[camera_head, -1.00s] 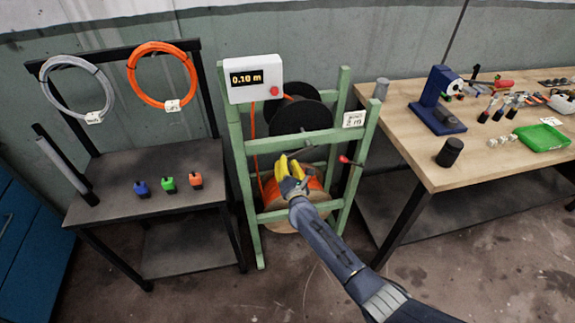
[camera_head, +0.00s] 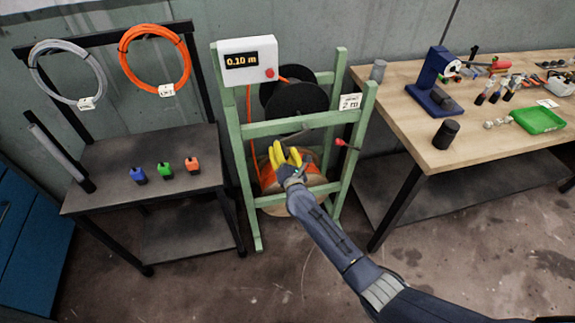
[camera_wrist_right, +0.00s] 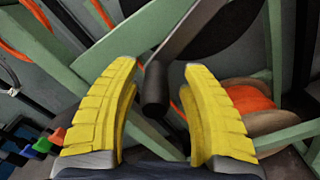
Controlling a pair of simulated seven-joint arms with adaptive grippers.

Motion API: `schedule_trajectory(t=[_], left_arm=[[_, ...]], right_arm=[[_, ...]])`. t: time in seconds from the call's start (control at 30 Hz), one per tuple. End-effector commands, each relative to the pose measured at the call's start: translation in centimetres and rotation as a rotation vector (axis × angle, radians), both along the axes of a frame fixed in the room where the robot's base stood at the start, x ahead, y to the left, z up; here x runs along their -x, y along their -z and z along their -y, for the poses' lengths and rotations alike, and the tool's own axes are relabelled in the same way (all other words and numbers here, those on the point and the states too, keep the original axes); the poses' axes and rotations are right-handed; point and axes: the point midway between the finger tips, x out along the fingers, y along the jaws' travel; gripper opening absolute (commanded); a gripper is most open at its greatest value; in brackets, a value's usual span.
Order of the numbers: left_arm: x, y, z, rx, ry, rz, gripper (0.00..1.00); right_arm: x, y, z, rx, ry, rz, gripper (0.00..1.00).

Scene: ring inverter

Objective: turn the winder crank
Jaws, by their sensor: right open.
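The winder (camera_head: 247,128) is a green frame with black reels and a white box whose display reads 0.10 m. My right gripper (camera_head: 285,153) has yellow fingers, spread open and empty, in front of the winder just below its upper crossbar. In the right wrist view, a dark cylindrical handle (camera_wrist_right: 155,90) on a flat grey arm (camera_wrist_right: 190,30) stands between the parted fingertips (camera_wrist_right: 157,75); it looks like the crank. Neither finger visibly presses on it. In the head view the handle is mostly hidden by the gripper. My left gripper is not in view.
An orange cable spool (camera_head: 310,179) sits low in the frame, close behind the fingers. A red-knobbed lever (camera_head: 341,142) sticks out at the frame's right post. A dark table (camera_head: 105,197) stands left and a wooden workbench (camera_head: 400,125) right. The floor in front is clear.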

Motion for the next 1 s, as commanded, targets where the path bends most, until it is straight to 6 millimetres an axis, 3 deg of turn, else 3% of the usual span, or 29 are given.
schedule_trajectory(t=[0.5,0.7,1.0], left_arm=[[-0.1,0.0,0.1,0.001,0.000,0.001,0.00],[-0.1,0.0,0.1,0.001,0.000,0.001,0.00],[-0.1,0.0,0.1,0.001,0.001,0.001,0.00]], right_arm=[[8.0,0.0,2.0,0.000,-0.002,0.000,0.45],[9.4,-0.1,2.3,0.001,-0.002,0.002,0.45],[9.8,-0.1,2.4,0.000,-0.003,0.003,0.45]])
